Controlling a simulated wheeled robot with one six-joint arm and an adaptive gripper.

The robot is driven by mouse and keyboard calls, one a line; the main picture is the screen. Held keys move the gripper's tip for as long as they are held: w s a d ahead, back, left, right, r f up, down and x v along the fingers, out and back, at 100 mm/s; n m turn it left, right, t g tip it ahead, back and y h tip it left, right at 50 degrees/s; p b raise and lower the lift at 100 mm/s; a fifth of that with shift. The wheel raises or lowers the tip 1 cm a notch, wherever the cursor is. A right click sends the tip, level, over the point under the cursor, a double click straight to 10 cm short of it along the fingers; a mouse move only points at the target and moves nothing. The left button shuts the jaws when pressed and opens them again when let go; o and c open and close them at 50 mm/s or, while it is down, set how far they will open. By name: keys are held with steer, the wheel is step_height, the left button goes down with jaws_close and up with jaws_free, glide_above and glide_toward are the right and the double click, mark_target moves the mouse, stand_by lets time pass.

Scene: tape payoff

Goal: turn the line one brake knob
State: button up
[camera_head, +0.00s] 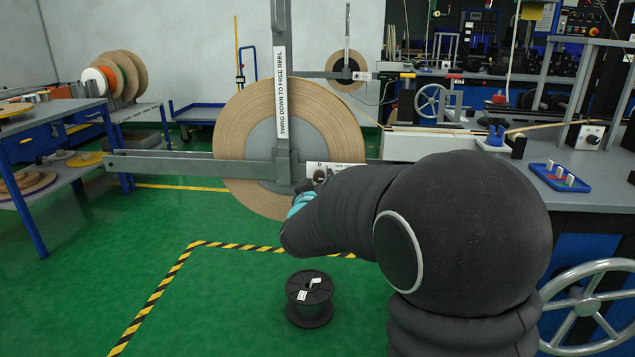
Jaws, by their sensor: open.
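A dark brake knob (320,176) sits on a white label plate (345,169) on the grey arm of the near tape reel (235,140). I take it as the line one knob; its line marking is too small to read. My gripper (302,192), with a teal part showing, is just below and left of the knob, partly hidden by my own dark arm. It is open, its fingers are hard to make out, and I cannot tell whether it touches the knob.
An upright bar labelled "SWING DOWN TO FREE REEL" (281,100) crosses the reel. A second reel (347,70) stands farther back. A black spool (310,298) sits on the green floor.

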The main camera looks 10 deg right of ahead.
jaws_close()
steer(key=shift+f+m+b, duration=0.1)
steer(key=shift+m+b, duration=0.3)
steer(key=shift+b, duration=0.05)
steer(key=m+b, duration=0.2)
steer(key=shift+m, duration=0.4)
steer(key=m+b, duration=0.4)
steer(key=m, duration=0.1)
steer(key=m+b, duration=0.3)
steer(key=m, duration=0.2)
steer(key=shift+a+b, duration=0.1)
steer(key=shift+b, duration=0.2)
steer(key=shift+m+b, duration=1.2)
steer(key=shift+m, duration=0.7)
steer(key=shift+r, duration=0.2)
